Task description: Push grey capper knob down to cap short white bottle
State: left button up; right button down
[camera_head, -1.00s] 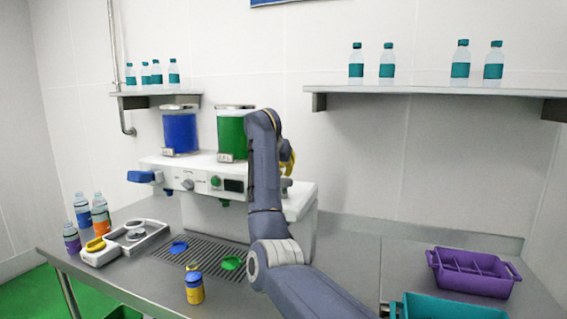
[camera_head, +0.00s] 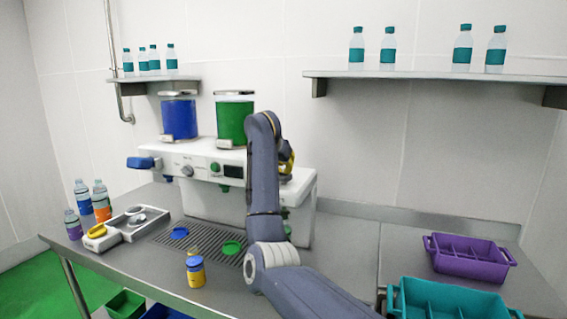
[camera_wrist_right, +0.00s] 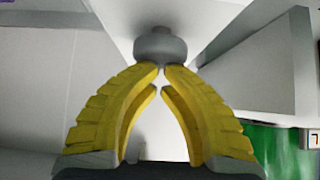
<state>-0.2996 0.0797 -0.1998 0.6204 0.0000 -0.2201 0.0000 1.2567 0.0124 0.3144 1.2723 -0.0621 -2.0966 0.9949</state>
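The grey capper knob (camera_wrist_right: 160,43) shows in the right wrist view as a round knob just beyond my fingertips, in front of a white surface. My right gripper (camera_wrist_right: 161,70) has its yellow fingers drawn together with tips nearly meeting, and nothing shows between them. The tips are close to the knob; whether they touch it I cannot tell. In the head view the right gripper (camera_head: 289,163) is mostly behind my own arm, over the right end of the white machine (camera_head: 305,205). The short white bottle cannot be made out; my arm covers that part of the machine. My left gripper is not in view.
A yellow bottle with a blue cap (camera_head: 196,273) stands in front of the drip grate (camera_head: 208,247). Several bottles (camera_head: 102,200) and a grey tray (camera_head: 160,222) are at left. A purple crate (camera_head: 468,262) and teal crate (camera_head: 450,300) sit at right.

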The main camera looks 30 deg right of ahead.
jog(key=shift+a+f, duration=0.1)
jog(key=shift+f, duration=0.65)
jog(key=shift+r, duration=0.1)
notch_tip(320, 180, up, 5)
jog(key=v, duration=1)
jog(key=shift+r, duration=0.15)
